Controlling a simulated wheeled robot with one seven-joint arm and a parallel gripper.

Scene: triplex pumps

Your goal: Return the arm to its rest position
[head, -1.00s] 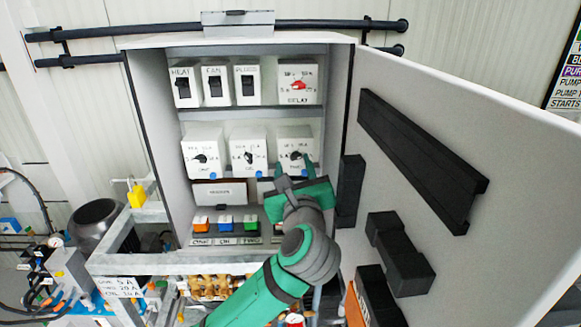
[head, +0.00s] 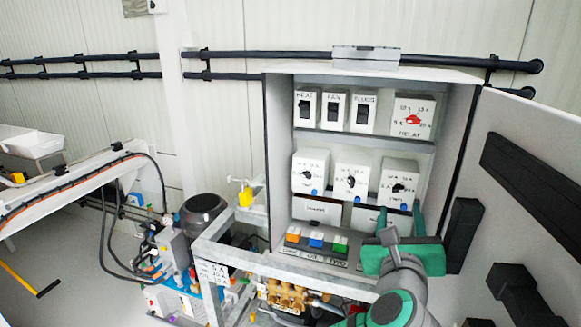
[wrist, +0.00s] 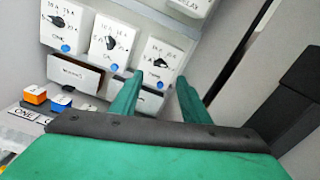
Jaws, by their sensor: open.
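My green and grey arm reaches up from the bottom right of the head view. My gripper (head: 399,218) is in front of the open control cabinet, below the right-hand dial box (head: 398,183). In the wrist view my gripper (wrist: 160,85) shows two green fingers spread apart with nothing between them. The fingertips point toward the right dial box (wrist: 163,55) and appear apart from it, though the exact gap is hard to tell.
The open cabinet door (head: 540,190) with black blocks stands close on my right. A metal frame (head: 235,255) with pump parts lies below and left of the cabinet. Three coloured buttons (head: 317,240) sit low inside. Open floor (head: 90,260) shows at far left.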

